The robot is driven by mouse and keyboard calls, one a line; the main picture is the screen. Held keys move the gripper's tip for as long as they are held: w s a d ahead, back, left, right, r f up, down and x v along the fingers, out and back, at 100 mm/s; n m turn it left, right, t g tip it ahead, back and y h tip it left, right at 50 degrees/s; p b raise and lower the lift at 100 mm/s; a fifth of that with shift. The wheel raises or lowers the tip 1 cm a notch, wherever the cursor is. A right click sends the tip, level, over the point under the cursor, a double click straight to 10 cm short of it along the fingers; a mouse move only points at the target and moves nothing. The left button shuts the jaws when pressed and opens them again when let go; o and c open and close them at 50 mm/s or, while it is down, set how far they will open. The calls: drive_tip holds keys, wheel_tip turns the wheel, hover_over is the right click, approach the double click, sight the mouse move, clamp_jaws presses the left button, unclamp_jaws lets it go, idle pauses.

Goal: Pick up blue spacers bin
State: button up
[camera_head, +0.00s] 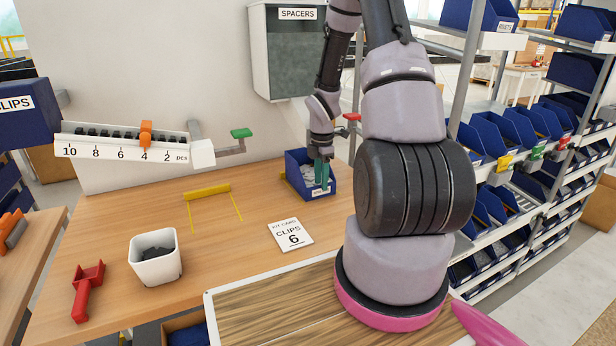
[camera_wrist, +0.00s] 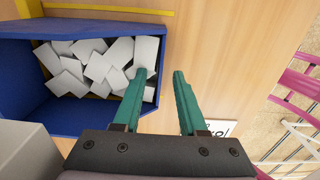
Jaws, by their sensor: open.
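The blue spacers bin (camera_head: 296,176) stands on the wooden table at the back right, below the grey SPACERS dispenser. In the wrist view the blue bin (camera_wrist: 25,75) fills the upper left and holds many flat white pieces. My gripper (camera_head: 322,184) has green fingers and is at the bin's right front side. In the wrist view my gripper (camera_wrist: 163,75) is open, with its left finger over the bin's interior and its right finger outside the wall. The bin's wall near the fingers is partly hidden by the left finger.
A grey SPACERS dispenser (camera_head: 288,55) hangs on the wall above the bin. A CLIPS 6 card (camera_head: 290,235), a white cup (camera_head: 155,258) with dark pieces and a red scoop (camera_head: 88,290) lie on the table. Shelves of blue bins (camera_head: 495,135) stand at right.

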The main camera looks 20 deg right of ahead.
drive_tip(key=shift+f, duration=0.3)
clamp_jaws()
idle(1.2)
